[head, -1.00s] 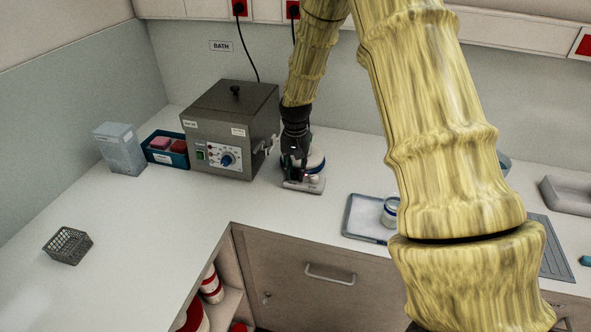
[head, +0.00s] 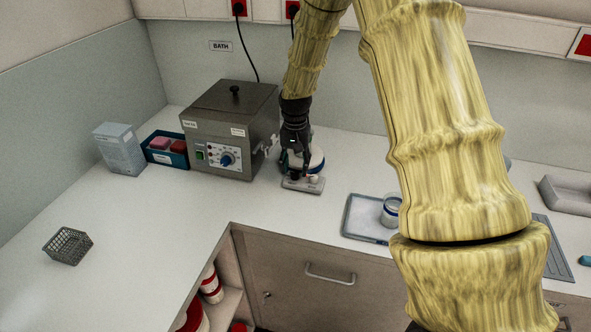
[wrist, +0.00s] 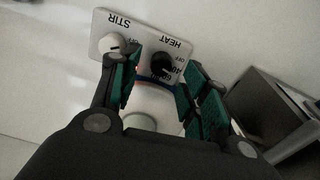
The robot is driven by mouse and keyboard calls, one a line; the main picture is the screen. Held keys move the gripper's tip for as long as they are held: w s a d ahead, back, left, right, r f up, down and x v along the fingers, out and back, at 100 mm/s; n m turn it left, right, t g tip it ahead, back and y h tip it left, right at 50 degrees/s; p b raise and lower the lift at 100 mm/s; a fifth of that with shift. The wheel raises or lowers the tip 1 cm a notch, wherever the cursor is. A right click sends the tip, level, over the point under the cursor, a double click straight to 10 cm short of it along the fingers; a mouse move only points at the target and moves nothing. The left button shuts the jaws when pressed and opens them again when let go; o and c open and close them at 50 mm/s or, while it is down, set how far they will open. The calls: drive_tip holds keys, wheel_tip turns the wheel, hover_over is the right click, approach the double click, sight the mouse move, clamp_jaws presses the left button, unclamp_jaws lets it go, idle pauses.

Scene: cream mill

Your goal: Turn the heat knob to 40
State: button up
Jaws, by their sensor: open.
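The black heat knob (wrist: 162,64) sits on the pale control panel of the hotplate stirrer, under the upside-down HEAT label with OFF, 40 and 60 marks. Its pointer is too dark to read. The white stir knob (wrist: 113,43) is beside it, to the left. My gripper (wrist: 161,62) is open, its two green-padded fingers on either side of the heat knob in the wrist view; contact cannot be told. In the head view the stirrer (head: 304,186) stands on the counter, right of the bath, partly hidden by my gripper (head: 293,168).
The metal bath (head: 232,125) with a blue knob stands close left of my gripper. A wire basket (head: 68,246) is at the far left.

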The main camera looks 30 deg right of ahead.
sight(295, 172)
wheel_tip(295, 172, up, 10)
idle(0.4)
drive_tip(key=shift+f, duration=0.1)
